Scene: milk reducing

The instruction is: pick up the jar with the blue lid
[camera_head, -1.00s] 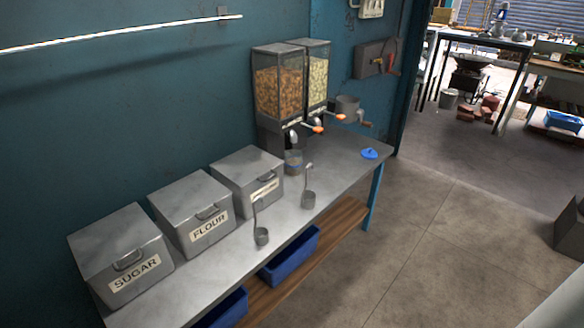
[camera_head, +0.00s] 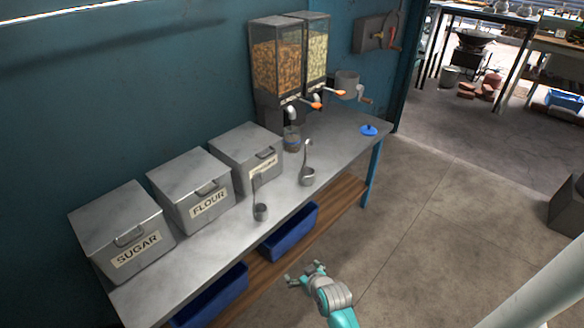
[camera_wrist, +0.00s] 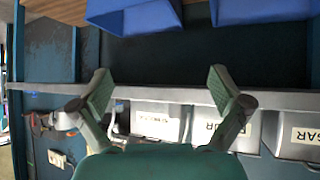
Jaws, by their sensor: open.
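A clear jar (camera_head: 291,140) stands on the metal counter under the spout of the left dispenser. It has a bluish band, and no lid shows on top of it. A blue lid (camera_head: 369,130) with a small knob lies apart on the counter near its far right end. My gripper (camera_head: 304,273) is low in front of the counter, short of its front edge and well away from the jar. In the wrist view my gripper (camera_wrist: 160,84) is open and empty, with its two fingers spread wide. I cannot make out the jar in the wrist view.
Two ladles (camera_head: 307,176) (camera_head: 260,210) stand on the counter (camera_head: 222,236) in front of the jar. Metal bins for sugar (camera_head: 124,236) and flour (camera_head: 193,190), and a third, line the left. Two dispensers (camera_head: 277,65) stand behind the jar. Blue trays (camera_head: 289,231) sit on the lower shelf.

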